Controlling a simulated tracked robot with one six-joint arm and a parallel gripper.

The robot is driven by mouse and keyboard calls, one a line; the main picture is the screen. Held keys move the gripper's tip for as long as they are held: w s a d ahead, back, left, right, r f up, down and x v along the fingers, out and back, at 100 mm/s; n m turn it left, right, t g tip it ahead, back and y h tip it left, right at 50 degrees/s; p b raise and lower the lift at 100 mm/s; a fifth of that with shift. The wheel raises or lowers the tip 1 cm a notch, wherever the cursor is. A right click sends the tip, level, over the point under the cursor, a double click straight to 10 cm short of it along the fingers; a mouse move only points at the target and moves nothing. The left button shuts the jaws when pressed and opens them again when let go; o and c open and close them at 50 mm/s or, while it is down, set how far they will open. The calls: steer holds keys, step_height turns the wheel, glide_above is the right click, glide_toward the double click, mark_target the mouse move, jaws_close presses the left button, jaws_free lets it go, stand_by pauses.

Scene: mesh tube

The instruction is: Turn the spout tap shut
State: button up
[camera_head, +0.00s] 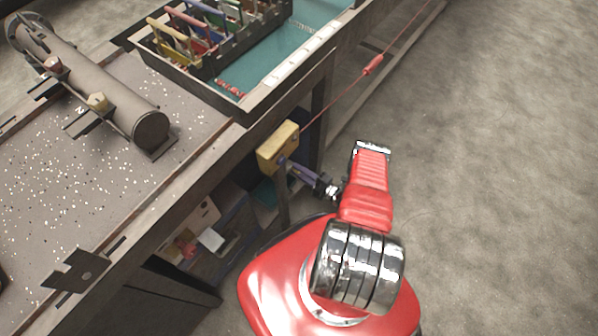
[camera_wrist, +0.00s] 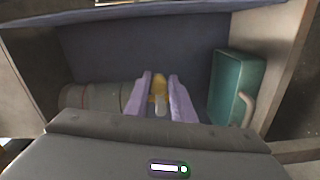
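My gripper (camera_head: 286,164) reaches left from my red arm in the head view, its purple fingers close by a yellow box (camera_head: 278,147) on the bench side. In the wrist view my gripper (camera_wrist: 160,80) has its two purple fingers apart. A small yellow piece (camera_wrist: 159,84) with a pale rounded part (camera_wrist: 161,106) shows between them. I cannot tell whether this piece is the spout tap, or whether the fingers touch it. No tap can be clearly made out in the head view.
A tool tray stands behind. A red cord (camera_head: 335,104) runs from the yellow box. A teal container (camera_wrist: 228,88) and a grey cylinder (camera_wrist: 88,96) flank the fingers. Right floor is clear.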

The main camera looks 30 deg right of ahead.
steer(key=o, duration=0.4)
steer(key=shift+s, duration=0.15)
steer(key=v, duration=1.3)
steer(key=shift+s, duration=0.3)
stand_by(0.5)
